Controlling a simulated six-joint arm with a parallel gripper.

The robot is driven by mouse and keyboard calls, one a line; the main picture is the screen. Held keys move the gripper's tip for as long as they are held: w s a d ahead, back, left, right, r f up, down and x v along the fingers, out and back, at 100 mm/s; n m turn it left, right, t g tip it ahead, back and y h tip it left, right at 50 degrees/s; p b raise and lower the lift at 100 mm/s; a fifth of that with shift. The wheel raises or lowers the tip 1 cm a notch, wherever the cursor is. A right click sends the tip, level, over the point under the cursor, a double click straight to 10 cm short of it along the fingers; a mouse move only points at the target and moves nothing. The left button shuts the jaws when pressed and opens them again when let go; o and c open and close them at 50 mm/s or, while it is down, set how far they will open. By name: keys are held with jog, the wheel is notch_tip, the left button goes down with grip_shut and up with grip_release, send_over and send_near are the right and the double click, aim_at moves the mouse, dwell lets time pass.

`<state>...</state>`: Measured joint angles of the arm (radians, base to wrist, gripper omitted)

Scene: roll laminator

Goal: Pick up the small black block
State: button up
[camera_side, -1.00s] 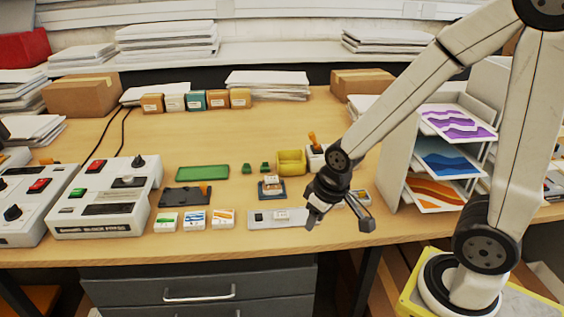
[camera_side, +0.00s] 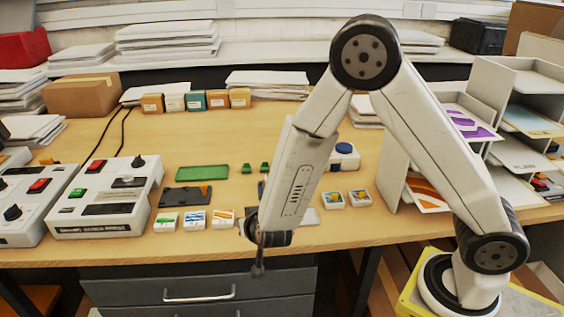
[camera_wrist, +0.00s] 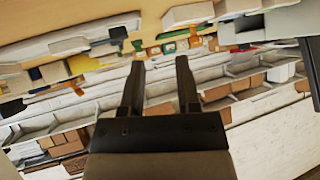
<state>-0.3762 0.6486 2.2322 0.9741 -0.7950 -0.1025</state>
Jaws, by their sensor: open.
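My gripper (camera_wrist: 160,75) is open, with nothing between its two dark fingers in the wrist view. In the side view my gripper (camera_side: 258,268) hangs at the front edge of the table, in front of the drawers, and its fingers are hard to make out. I cannot pick out the small black block with certainty. A small dark piece (camera_wrist: 118,33) shows near the top of the wrist view, left of and beyond the fingertips, but I cannot tell whether it is the block. My arm hides part of the middle of the table in the side view.
A dark tray (camera_side: 180,197) with an orange piece, a green tray (camera_side: 203,172) and several small picture tiles (camera_side: 195,220) lie left of my arm. White control boxes (camera_side: 100,205) stand farther left. A tiered shelf (camera_side: 395,165) stands right. Bare wood (camera_side: 350,225) shows at the front right.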

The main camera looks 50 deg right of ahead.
jog(key=h, duration=0.1)
jog(key=f+m+h, duration=0.1)
jog(key=shift+s+d+f+h, duration=0.2)
jog(key=shift+s+f+h, duration=0.1)
jog(key=shift+s+d+f+m+h, duration=0.25)
jog(key=shift+s+h, duration=0.2)
jog(key=shift+h, duration=0.35)
jog(key=shift+s+d+f+m+h, duration=0.1)
jog(key=shift+s+m+h, duration=0.3)
jog(key=shift+h, duration=0.4)
jog(key=shift+d, duration=0.1)
jog(key=shift+x, duration=1.25)
jog(key=shift+w, duration=0.1)
jog(key=shift+x, duration=2.5)
